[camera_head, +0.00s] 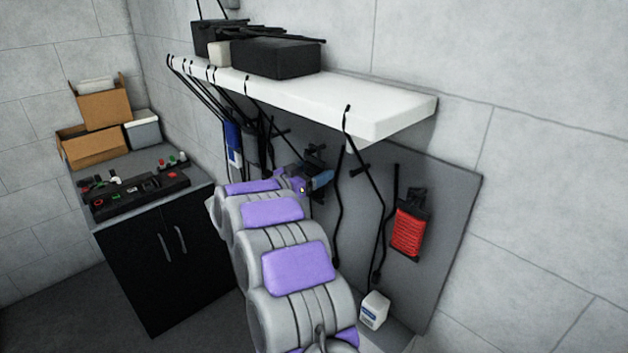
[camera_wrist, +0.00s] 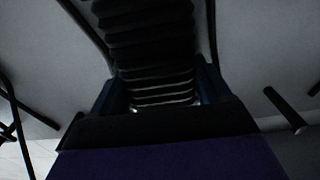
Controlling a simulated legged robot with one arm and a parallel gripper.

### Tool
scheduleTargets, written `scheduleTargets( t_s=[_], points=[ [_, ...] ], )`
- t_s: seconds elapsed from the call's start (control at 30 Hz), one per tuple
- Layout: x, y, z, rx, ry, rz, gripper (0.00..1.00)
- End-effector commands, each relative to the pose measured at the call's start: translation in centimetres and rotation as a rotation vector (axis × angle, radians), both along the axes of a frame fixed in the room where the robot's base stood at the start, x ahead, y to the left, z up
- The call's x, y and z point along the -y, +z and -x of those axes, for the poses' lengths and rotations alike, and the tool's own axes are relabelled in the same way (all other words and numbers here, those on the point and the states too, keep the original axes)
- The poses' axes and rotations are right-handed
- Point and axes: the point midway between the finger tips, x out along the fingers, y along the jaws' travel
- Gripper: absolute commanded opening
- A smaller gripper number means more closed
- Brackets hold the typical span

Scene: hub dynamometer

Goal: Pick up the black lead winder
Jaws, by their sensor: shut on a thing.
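The black lead winder (camera_wrist: 150,45) fills the upper middle of the wrist view, its dark ribbed windings close to the camera. My gripper (camera_wrist: 163,90) is shut on it, with one blue finger on each side. In the head view my gripper (camera_head: 320,180) is at the far end of my arm, in front of the grey wall panel. The black winder (camera_head: 314,156) shows there only as a small dark shape beside the gripper, partly hidden. I cannot tell whether it still touches the panel.
A red lead winder (camera_head: 408,234) hangs on the grey panel (camera_head: 452,215) at right, a blue one (camera_head: 232,138) at left. Black leads hang from the white shelf (camera_head: 385,112) above my arm. A white box (camera_head: 374,309) stands low by the panel. A black cabinet (camera_head: 150,270) is at left.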

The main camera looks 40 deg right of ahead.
Motion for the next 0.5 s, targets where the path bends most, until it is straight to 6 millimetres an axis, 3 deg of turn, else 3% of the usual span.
scheduleTargets(
  t_s=[0.17, 0.5],
  points=[
    [-0.01, 0.01, -0.01, 0.000, 0.000, 0.000, 0.39],
    [-0.03, 0.37, -0.03, 0.001, 0.001, 0.000, 0.38]
  ],
)
